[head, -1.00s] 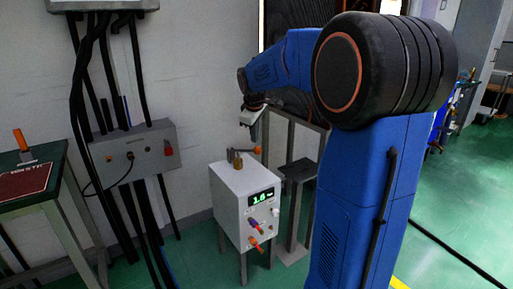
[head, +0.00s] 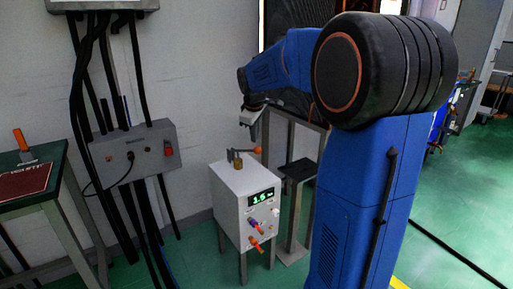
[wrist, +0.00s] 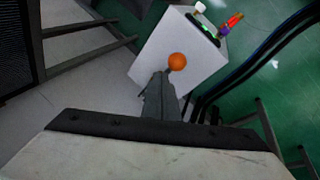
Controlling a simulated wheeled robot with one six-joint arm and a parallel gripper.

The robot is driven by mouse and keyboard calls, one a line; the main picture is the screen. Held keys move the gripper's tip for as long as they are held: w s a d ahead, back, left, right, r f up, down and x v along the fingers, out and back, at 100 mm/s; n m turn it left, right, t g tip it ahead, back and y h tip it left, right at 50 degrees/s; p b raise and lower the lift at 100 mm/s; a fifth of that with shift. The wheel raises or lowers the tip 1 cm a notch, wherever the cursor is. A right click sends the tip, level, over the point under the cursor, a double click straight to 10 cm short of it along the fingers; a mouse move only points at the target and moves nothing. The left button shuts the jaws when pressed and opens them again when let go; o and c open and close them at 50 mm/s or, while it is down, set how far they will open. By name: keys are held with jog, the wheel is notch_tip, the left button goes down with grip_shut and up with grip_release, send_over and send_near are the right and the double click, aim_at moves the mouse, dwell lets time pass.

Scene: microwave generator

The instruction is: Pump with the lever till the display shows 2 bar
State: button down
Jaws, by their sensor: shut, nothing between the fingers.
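A white box unit (head: 230,205) stands on legs near the wall. Its green-lit display (head: 261,198) seems to read about 1.5, but the digits are small and blurred. On its top is a brass fitting (head: 238,160) with a lever ending in an orange knob (head: 257,150). My gripper (head: 249,118) is above the knob, with a visible gap in the head view. In the wrist view my gripper's fingers (wrist: 162,90) are shut and empty, their tips appearing just beside the orange knob (wrist: 177,61). The lever's arm is mostly hidden there.
Orange and purple handles (head: 254,233) stick out of the box front. A dark stand (head: 298,170) is close on the right. A grey wall box with cables (head: 140,152) and a green table (head: 45,185) are on the left.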

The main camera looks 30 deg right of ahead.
jog(key=shift+f, duration=0.1)
dwell(0.5)
jog(key=shift+s+f, duration=0.15)
jog(key=shift+f, duration=0.1)
